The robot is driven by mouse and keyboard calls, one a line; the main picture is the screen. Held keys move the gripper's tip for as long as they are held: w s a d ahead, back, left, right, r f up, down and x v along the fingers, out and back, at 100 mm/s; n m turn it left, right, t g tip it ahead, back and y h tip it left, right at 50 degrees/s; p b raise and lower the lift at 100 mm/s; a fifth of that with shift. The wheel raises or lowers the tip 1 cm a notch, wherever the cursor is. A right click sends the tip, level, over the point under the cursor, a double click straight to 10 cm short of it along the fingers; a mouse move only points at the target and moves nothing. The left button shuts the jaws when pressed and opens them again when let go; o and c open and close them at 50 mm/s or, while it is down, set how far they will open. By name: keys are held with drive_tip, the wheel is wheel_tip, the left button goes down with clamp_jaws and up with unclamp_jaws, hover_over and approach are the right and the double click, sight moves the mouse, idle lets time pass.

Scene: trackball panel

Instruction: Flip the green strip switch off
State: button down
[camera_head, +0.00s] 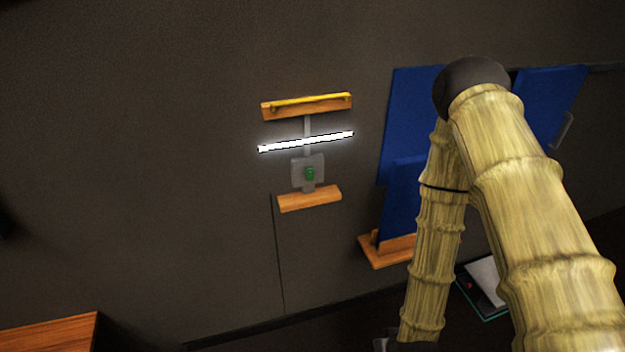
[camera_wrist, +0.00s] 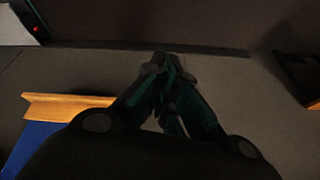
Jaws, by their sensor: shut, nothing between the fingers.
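The green switch (camera_head: 310,174) sits on a grey plate (camera_head: 298,170) on the dark wall, left of my arm in the head view. A white light strip (camera_head: 306,142) above it glows brightly. My gripper (camera_wrist: 172,62) shows in the wrist view, its dark teal fingers drawn together with nothing between them. It is away from the switch, which does not show in the wrist view. In the head view my gripper is mostly cut off at the bottom edge, below my bamboo-textured arm.
A wooden bar with a yellow rod (camera_head: 310,101) is above the strip, and a wooden ledge (camera_head: 310,199) is below the switch. Blue panels (camera_head: 405,110) stand behind my arm. A wooden surface (camera_head: 50,334) is at lower left. The wall left of the switch is bare.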

sight(310, 174)
drive_tip(key=w+a+r+n+t+y, duration=0.1)
drive_tip(key=w+a+r+t, duration=0.25)
drive_tip(key=w+r, duration=0.35)
drive_tip(key=w+a+r+n+t+y, duration=0.1)
drive_tip(key=w+a+r+t, duration=0.25)
drive_tip(key=w+r, duration=0.4)
drive_tip(key=w+a+r+t+y, duration=0.1)
drive_tip(key=w+a+r+t, duration=0.1)
drive_tip(key=w+r, duration=0.3)
drive_tip(key=w+a+r+t+b, duration=0.1)
drive_tip(key=w+a+r, duration=0.3)
drive_tip(key=r, duration=0.4)
drive_tip(key=shift+w+a+r+n+t+y, duration=0.3)
drive_tip(key=shift+w+r+n+t+y, duration=0.1)
drive_tip(key=shift+w, duration=0.25)
drive_tip(key=p+x, duration=0.5)
drive_tip(key=x, duration=0.7)
drive_tip(key=shift+w, duration=0.35)
drive_tip(key=shift+w+a+f+p, duration=0.25)
drive_tip(key=shift+w+p, duration=0.1)
drive_tip(key=shift+w, duration=0.25)
